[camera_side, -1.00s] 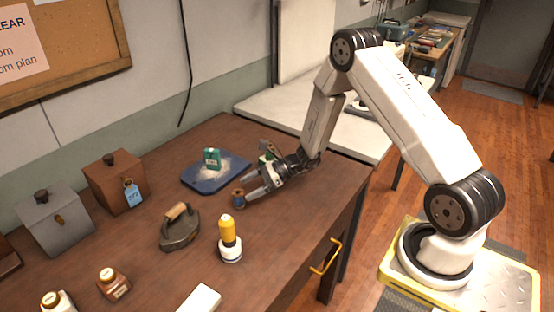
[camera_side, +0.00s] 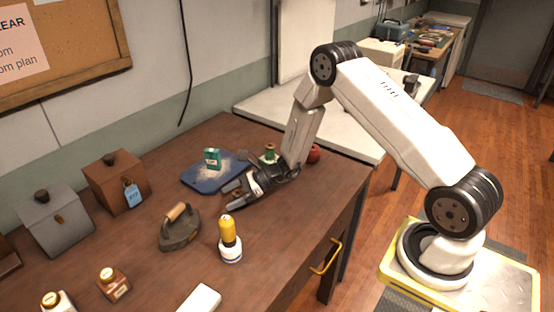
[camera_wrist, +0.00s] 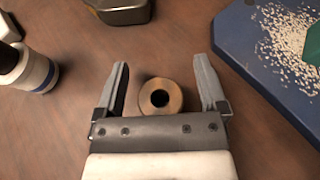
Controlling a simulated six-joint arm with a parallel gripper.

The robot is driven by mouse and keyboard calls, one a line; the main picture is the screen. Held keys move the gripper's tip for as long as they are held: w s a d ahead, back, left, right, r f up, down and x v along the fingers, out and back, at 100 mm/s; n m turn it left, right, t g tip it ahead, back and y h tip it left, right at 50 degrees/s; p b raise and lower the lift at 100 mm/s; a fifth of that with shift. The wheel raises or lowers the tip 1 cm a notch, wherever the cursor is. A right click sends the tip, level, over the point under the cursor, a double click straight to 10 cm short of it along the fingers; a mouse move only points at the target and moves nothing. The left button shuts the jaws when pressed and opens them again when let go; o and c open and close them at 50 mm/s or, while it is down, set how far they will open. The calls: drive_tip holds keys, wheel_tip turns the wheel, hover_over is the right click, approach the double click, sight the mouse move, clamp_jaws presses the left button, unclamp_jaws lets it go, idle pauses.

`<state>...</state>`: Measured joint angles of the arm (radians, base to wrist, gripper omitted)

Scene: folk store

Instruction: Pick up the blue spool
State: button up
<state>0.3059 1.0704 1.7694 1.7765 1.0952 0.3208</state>
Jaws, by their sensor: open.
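A spool (camera_wrist: 160,97) stands upright on the table between the fingers of my gripper (camera_wrist: 161,68) in the wrist view. Only its round tan end with a dark centre hole shows there; its blue colour is not visible from above. My gripper is open, one finger on each side, with a gap to the spool on both sides. In the side view my gripper (camera_side: 229,195) is low over the table in front of the blue tray, and its fingers mostly hide the spool.
A blue tray (camera_side: 190,179) with white grains and a green packet (camera_side: 212,158) lies behind my gripper. An old iron (camera_side: 179,230) and a yellow-topped white bottle (camera_side: 229,240) stand nearer the front. A green spool (camera_side: 270,153) and a red object (camera_side: 313,154) are near my wrist.

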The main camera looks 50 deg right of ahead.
idle(0.3)
clamp_jaws()
drive_tip(key=shift+r, duration=0.15)
drive_tip(key=shift+r, duration=0.75)
drive_tip(key=s+r, duration=1.1)
drive_tip(key=s, duration=0.3)
drive_tip(key=shift+d+r, duration=0.1)
